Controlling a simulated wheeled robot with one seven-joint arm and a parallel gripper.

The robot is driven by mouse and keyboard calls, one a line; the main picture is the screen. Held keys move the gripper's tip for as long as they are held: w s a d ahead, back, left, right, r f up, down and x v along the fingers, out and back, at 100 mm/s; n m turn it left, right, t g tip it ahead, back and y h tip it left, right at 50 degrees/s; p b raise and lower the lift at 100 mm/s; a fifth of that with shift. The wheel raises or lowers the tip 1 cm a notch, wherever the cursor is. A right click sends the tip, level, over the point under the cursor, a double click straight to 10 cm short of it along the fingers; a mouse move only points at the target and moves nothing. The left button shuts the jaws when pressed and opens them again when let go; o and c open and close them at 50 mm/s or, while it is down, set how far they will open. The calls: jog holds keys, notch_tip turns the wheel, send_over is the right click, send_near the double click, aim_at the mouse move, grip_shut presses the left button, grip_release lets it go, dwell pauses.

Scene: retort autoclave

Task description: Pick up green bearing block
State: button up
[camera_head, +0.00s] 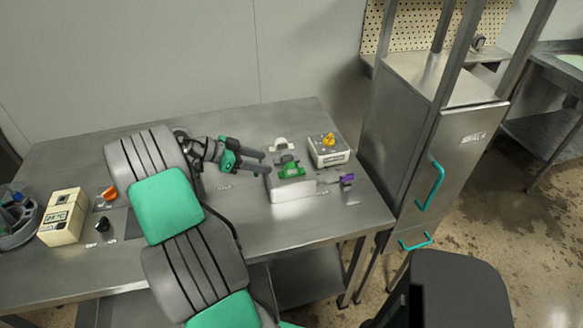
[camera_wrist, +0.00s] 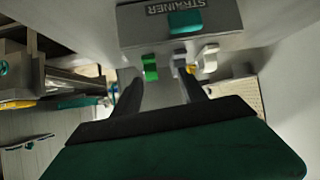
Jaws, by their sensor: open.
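The green bearing block (camera_head: 291,170) sits on the light grey box (camera_head: 291,190) at the right part of the steel table. In the wrist view a small bright green piece (camera_wrist: 149,66) shows just beyond the fingertips, nearer the left finger; it looks like the same block. My gripper (camera_head: 266,163) reaches in from the left, its two fingers apart and level with the box's left side. In the wrist view my gripper (camera_wrist: 160,75) is open, with nothing visibly held. I cannot tell whether a finger touches the block.
A white box with a yellow knob (camera_head: 329,149) stands right of the block. A purple item (camera_head: 347,181) lies near the table's right edge. A cream device (camera_head: 62,215) and an orange knob (camera_head: 109,193) are at the left. A steel cabinet (camera_head: 450,160) stands beyond the table's right side.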

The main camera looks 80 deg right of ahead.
aim_at(288, 166)
jog(key=shift+m+g+y, duration=0.3)
jog(key=shift+m+g, duration=0.2)
jog(key=shift+m, duration=0.1)
jog(key=x, duration=0.3)
jog(key=s+r+p+x, duration=0.1)
jog(key=x, duration=0.2)
jog(key=p+x, duration=0.1)
jog(key=x, duration=0.2)
jog(key=shift+s+a+r, duration=0.2)
jog(key=shift+s+a, duration=0.15)
jog(key=shift+s, duration=0.05)
jog(key=shift+s+d+f, duration=0.15)
jog(key=shift+f, duration=0.05)
grip_shut()
